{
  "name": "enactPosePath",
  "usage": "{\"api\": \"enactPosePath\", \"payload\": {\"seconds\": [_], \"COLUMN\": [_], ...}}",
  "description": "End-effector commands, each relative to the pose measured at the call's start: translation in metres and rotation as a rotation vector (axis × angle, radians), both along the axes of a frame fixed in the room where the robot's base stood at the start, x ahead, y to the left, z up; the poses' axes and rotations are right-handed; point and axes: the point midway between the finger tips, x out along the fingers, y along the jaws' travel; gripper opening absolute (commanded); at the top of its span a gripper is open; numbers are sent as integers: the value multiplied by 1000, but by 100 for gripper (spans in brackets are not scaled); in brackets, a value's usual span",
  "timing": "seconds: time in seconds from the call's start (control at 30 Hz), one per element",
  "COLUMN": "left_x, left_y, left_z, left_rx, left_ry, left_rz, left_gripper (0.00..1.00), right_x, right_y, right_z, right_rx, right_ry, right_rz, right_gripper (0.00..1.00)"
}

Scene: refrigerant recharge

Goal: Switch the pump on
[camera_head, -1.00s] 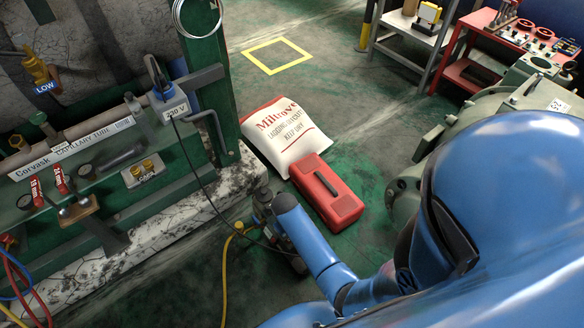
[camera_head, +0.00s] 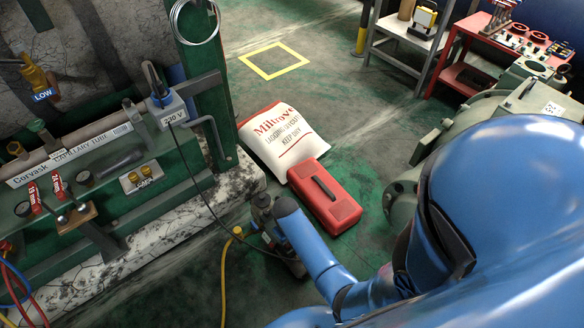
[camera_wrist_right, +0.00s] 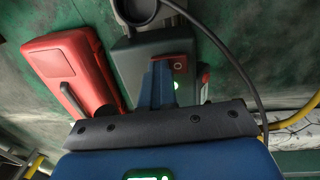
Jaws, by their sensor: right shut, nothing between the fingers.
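The dark grey pump (camera_head: 262,212) stands on the floor beside the rig's stone base, partly hidden under my right arm in the head view. In the right wrist view the pump (camera_wrist_right: 130,68) shows a red switch (camera_wrist_right: 182,61) with a round mark, and a small green light glows below it. My right gripper (camera_wrist_right: 161,64) is shut and empty, with its blue fingertips at the switch's left part. I cannot tell whether they touch it. The fingers cover part of the switch. My left gripper is not in view.
A red toolbox (camera_head: 325,195) and a white sack (camera_head: 283,140) lie on the floor beyond the pump. A black cable (camera_head: 205,190) runs from the 230 V box (camera_head: 168,112) toward the pump. A yellow hose (camera_head: 224,280) lies nearby. Open floor lies around the yellow square (camera_head: 274,60).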

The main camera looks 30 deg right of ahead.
Motion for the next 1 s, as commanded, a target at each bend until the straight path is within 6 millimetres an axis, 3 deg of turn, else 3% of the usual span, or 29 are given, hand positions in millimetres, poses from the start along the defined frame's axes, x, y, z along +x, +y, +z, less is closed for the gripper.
{"api": "enactPosePath", "payload": {"seconds": [0.3,0.73,1.0], "left_x": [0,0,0], "left_y": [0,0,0], "left_z": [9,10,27], "left_rx": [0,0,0], "left_ry": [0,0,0], "left_rz": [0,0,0], "left_gripper": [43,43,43], "right_x": [-2,-2,-1], "right_y": [13,14,15], "right_z": [2,3,19], "right_rx": [4,3,3], "right_ry": [2,1,1], "right_rz": [2,1,1], "right_gripper": [0,0,0]}}
